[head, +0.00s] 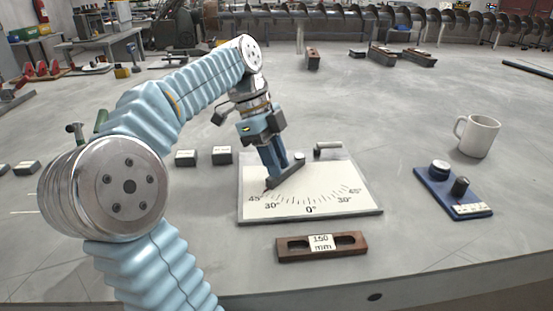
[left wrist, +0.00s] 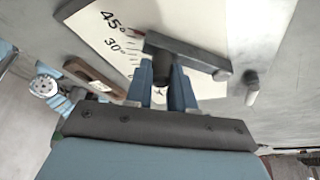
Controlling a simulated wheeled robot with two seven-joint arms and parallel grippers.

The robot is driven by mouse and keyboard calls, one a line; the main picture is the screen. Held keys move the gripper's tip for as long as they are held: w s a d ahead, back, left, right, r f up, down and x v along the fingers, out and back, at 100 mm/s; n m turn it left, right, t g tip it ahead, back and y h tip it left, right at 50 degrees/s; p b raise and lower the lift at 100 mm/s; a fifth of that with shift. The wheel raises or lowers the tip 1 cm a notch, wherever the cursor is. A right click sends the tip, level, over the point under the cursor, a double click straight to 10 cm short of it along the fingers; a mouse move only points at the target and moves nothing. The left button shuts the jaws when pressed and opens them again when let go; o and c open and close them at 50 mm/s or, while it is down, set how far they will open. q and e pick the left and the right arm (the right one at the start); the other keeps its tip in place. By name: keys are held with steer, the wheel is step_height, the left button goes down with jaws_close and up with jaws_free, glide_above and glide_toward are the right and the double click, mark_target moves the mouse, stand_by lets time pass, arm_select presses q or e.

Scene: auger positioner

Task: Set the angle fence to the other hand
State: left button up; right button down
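The angle fence (head: 287,177) is a dark grey bar on a white protractor board (head: 330,193). Its pivot end is toward the back, and its free end points front-left, near the left 45° mark. The left wrist view shows the fence (left wrist: 205,57) with a dark upright knob (left wrist: 163,66) and a reddish tip by the 45° print. My left gripper (head: 276,168) reaches down over the fence. In the left wrist view its two blue fingers (left wrist: 163,80) flank the knob closely, with no clear gap, and appear shut on it. My right gripper is not in view.
A brown block marked 150 mm (head: 321,246) lies in front of the board. Dark blocks (head: 222,155) lie at left.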

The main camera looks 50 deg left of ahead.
arm_select(q)
steer(key=o, duration=0.4)
steer(key=shift+o, duration=0.2)
steer(key=p+v, duration=0.1)
steer(key=v, duration=0.6)
steer(key=shift+r, duration=0.25)
